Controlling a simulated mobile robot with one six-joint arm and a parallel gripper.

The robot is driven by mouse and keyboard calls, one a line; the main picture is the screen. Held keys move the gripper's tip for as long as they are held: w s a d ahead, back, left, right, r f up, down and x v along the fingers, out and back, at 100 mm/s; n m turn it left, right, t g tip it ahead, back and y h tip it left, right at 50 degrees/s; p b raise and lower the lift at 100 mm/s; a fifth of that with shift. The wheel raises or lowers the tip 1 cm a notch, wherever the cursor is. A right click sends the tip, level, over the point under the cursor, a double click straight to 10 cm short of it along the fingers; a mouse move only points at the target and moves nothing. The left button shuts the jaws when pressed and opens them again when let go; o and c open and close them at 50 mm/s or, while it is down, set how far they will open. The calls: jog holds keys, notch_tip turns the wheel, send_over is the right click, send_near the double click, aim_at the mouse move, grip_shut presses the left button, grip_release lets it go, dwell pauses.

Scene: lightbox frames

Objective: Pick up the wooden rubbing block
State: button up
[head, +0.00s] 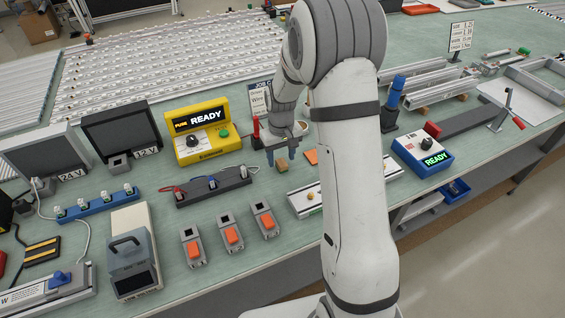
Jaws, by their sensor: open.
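A small tan wooden block (282,165), which looks like the rubbing block, sits on the green bench top near the middle of the view. My gripper (283,148) points down just above and behind it, with its jaws open. One fingertip shows at the block's left; the gap between fingertips and block is too small to judge. My arm rises at the right of it and hides part of the bench.
An orange sheet (311,157) lies right of the block. A dark terminal strip (213,188) with leads lies to the left, and a yellow READY box (200,130) stands behind it. Orange-switch units (230,233) stand in front. A blue READY box (422,152) stands right.

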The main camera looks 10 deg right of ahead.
notch_tip(320, 180, down, 2)
jog(key=shift+f, duration=0.1)
jog(key=shift+s, duration=0.1)
jog(key=c, duration=1.1)
